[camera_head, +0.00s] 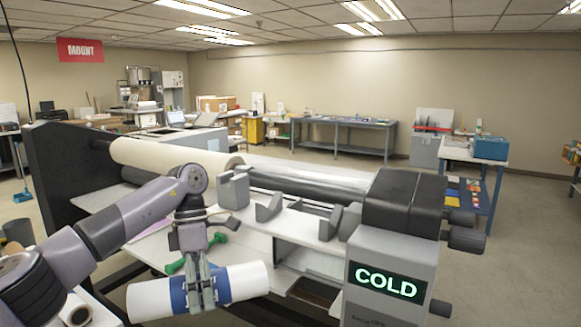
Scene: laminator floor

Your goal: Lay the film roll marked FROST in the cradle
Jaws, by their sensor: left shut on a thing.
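My left gripper (203,295) is shut around the middle of a white film roll (247,281) with a blue band. The roll lies crosswise in the jaws, in front of the laminator's near edge. No FROST marking can be read on it; the fingers cover part of the band. The cradle looks to be the grey notched supports (269,208) on the laminator, behind and to the right of the roll. No roll rests in the notches I can see. My right gripper is not in view.
The laminator's black end housing (402,203) and a grey post with a lit COLD display (388,283) stand right of the cradle. A long cream roll (165,157) lies behind. A green-ended object (218,239) shows behind my gripper.

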